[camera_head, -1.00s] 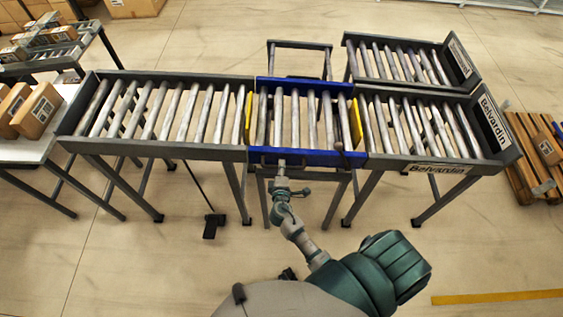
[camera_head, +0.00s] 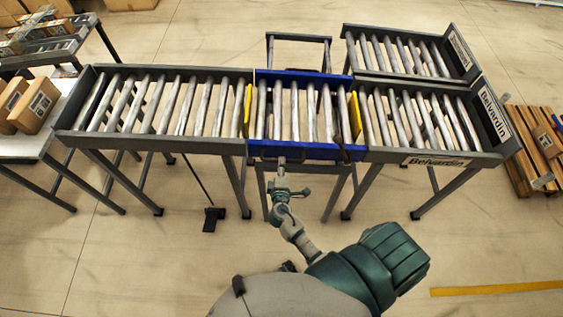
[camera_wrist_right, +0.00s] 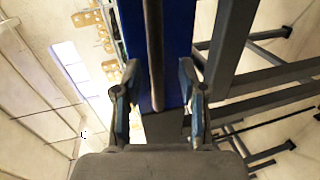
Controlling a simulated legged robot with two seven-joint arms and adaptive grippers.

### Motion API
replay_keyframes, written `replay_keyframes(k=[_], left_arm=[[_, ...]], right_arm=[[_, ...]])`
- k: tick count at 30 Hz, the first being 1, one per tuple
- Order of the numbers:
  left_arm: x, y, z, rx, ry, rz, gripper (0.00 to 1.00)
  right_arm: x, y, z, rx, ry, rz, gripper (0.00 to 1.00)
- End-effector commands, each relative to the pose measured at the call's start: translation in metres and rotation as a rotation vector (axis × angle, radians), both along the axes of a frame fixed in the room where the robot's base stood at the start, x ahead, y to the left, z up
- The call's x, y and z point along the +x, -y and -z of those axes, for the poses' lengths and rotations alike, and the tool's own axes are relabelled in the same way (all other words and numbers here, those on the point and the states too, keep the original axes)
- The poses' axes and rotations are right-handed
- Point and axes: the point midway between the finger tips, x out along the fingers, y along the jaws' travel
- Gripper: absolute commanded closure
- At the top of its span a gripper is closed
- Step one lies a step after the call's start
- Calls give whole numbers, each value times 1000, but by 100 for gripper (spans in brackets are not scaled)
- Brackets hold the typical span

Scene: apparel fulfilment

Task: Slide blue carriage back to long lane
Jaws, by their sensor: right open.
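The blue carriage (camera_head: 318,153), with grey rollers and a yellow plate at each side, sits in line between the long roller lane (camera_head: 175,143) on the left and a shorter lane (camera_head: 390,156) on the right. My right gripper (camera_head: 281,165) is at the carriage's front side, left of its middle. In the wrist view the right gripper (camera_wrist_right: 157,105) is open, its fingers on either side of a dark bar (camera_wrist_right: 153,50) in front of the blue panel (camera_wrist_right: 178,30). Whether a finger touches the bar is unclear. My left gripper is out of view.
A second short lane (camera_head: 467,72) stands behind the right one. A rail frame (camera_head: 298,38) extends behind the carriage. A white table (camera_head: 30,146) with boxes is at the left, a wooden pallet (camera_head: 520,165) at the right. A black pedal (camera_head: 213,215) stands on open floor.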

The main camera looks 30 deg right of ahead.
Motion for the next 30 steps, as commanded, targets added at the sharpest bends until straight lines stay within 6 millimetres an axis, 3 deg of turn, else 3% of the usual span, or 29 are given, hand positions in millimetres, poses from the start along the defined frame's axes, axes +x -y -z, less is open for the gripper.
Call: replay_keyframes(k=[6,12,30], left_arm=[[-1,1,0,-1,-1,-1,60],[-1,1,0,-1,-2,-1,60],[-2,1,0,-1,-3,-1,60]], right_arm=[[-44,-26,-8,3,-4,1,59],[-70,-42,-15,1,-3,1,59],[-79,-47,-17,0,-3,2,59]])
